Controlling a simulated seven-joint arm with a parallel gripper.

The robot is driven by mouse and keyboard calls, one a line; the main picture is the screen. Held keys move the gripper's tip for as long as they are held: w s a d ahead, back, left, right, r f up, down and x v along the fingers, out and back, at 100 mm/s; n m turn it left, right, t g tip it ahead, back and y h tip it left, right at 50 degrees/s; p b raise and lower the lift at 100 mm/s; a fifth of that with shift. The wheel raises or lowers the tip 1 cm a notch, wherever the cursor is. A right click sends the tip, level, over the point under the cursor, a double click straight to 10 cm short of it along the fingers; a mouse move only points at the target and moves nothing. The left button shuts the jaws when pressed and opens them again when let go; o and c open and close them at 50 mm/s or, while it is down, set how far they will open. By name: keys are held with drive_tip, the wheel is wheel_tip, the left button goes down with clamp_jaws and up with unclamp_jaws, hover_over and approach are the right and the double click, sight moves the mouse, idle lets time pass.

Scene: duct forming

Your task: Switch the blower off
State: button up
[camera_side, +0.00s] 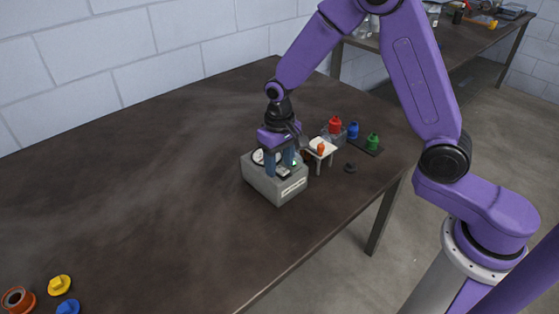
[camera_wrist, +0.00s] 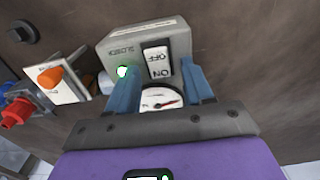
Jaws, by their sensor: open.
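The blower (camera_side: 268,184) is a grey box on the dark table in the side view. In the wrist view its top (camera_wrist: 118,50) carries a white rocker switch (camera_wrist: 158,60) marked OFF and ON, a lit green lamp (camera_wrist: 123,72) and a round dial with a red needle (camera_wrist: 160,97). My gripper (camera_side: 280,165) is just above the box. In the wrist view my gripper (camera_wrist: 163,82) is open, its blue fingers on either side of the dial and the switch's ON end. I cannot tell whether they touch the box.
A small white stand with an orange knob (camera_side: 320,148) is close by the box, with red (camera_side: 335,125), blue (camera_side: 353,130) and green (camera_side: 373,142) pieces behind it. Yellow (camera_side: 59,285) and orange (camera_side: 17,299) parts lie at the near left. The table's middle left is clear.

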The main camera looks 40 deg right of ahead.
clamp_jaws()
drive_tip(key=shift+s, duration=0.1)
drive_tip(key=shift+s+d+t, duration=0.1)
drive_tip(key=shift+s+t, duration=0.15)
drive_tip(key=shift+t, duration=1.05)
drive_tip(key=shift+r, duration=0.1)
